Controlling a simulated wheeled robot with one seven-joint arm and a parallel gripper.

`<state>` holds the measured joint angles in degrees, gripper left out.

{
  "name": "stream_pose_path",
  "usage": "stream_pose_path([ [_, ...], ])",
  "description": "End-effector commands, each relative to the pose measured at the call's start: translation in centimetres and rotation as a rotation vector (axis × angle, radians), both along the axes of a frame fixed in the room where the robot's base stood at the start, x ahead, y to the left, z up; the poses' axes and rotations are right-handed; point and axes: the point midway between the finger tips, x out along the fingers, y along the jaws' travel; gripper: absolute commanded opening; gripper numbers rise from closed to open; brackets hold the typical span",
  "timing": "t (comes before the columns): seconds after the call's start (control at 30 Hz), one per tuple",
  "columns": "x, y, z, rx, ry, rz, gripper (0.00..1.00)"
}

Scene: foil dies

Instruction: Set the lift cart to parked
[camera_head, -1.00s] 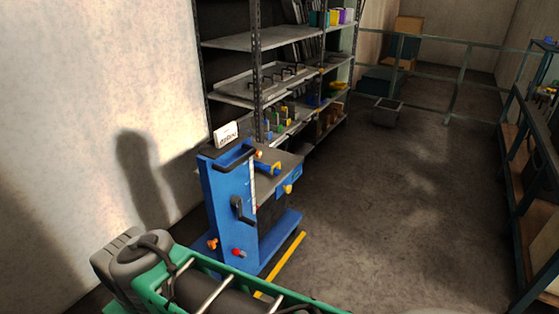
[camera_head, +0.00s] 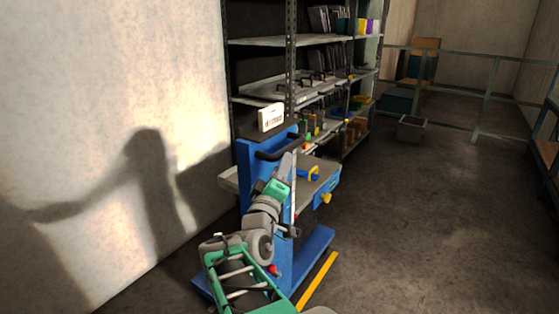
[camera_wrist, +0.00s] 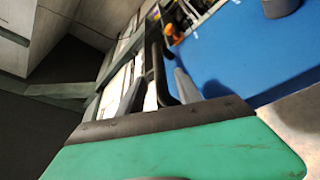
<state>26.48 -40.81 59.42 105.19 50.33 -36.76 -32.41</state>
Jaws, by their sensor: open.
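The blue lift cart (camera_head: 245,175) stands beside the shelving in the head view. A black push handle (camera_head: 268,155) runs across its top, and a blue and yellow part (camera_head: 308,174) lies on its deck. A red knob (camera_head: 273,269) shows low on its column. My gripper (camera_head: 286,166) is raised at the column, close to the handle. In the wrist view my gripper (camera_wrist: 158,90) is open, and the black handle (camera_wrist: 156,70) appears between its fingers. I cannot tell whether they touch. My arm hides the crank and much of the column.
A white sign (camera_head: 271,117) stands above the handle. A loaded metal shelf (camera_head: 265,42) is behind the cart, with the wall to the left. A yellow floor stripe (camera_head: 318,281) lies at the cart's near right. The floor to the right is clear up to a grey bin (camera_head: 411,129).

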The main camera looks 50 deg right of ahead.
Motion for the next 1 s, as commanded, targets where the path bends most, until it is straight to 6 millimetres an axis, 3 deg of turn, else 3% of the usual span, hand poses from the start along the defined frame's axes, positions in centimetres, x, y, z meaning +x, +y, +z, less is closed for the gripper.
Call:
stream_pose_path([
  [0.43,2.8,-6.3,1.6,-0.001,-0.001,-0.002,0.41],
  [0.73,3.0,-6.8,1.7,0.0,-0.001,-0.001,0.41],
  [1.0,2.9,-6.8,1.7,0.0,-0.001,-0.001,0.19],
])
